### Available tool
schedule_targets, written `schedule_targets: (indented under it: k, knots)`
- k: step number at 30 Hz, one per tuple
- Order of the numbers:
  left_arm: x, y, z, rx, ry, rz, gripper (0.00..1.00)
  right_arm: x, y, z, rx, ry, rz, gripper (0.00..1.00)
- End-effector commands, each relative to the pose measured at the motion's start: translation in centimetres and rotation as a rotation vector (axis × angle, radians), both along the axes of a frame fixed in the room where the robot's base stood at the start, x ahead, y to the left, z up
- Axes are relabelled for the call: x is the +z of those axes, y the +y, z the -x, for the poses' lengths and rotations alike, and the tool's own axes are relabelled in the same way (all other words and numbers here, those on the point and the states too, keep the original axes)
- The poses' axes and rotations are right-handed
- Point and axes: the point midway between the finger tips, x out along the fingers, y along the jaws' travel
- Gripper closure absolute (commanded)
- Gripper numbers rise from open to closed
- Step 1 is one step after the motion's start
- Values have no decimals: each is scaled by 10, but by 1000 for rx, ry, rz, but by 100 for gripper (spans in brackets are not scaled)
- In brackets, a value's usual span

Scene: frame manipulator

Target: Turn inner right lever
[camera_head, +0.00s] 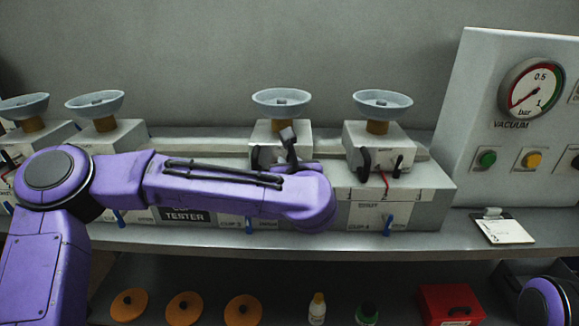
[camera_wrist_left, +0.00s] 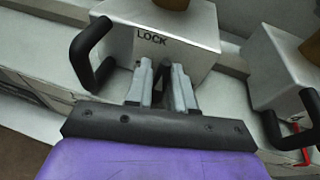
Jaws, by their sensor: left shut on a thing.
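The inner right block (camera_head: 264,134) carries a pale dish (camera_head: 281,97) on a brown neck. The outer right block (camera_head: 378,136) shows a black handle (camera_head: 365,162) and a red piece. My right gripper is out of view.
Two more dish-topped blocks stand on the left, partly behind my left arm. A vacuum gauge panel (camera_head: 474,110) rises at the right, with a clipboard (camera_head: 500,230) before it. Orange discs, bottles and a red box (camera_head: 450,304) lie on the lower shelf.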

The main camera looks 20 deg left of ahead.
Motion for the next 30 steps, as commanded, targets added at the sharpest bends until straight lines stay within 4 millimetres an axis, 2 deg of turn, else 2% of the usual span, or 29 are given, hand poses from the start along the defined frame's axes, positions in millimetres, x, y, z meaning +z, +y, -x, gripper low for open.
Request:
schedule_targets:
  k: [5, 6, 14, 17, 27, 30]
  knots:
    - [1, 0, 0, 1, -1, 2, 100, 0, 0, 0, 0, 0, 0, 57]
    - [1, 0, 0, 1, -1, 2, 72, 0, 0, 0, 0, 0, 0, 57]
    - [0, 0, 1, 1, 0, 1, 72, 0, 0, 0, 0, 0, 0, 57]
    - [2, -4, 8, -1, -2, 0, 72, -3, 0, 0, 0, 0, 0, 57]
    - [21, -38, 73, -2, -4, -1, 72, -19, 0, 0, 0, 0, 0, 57]
    - [25, -43, 85, -1, -3, -1, 72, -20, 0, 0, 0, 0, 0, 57]
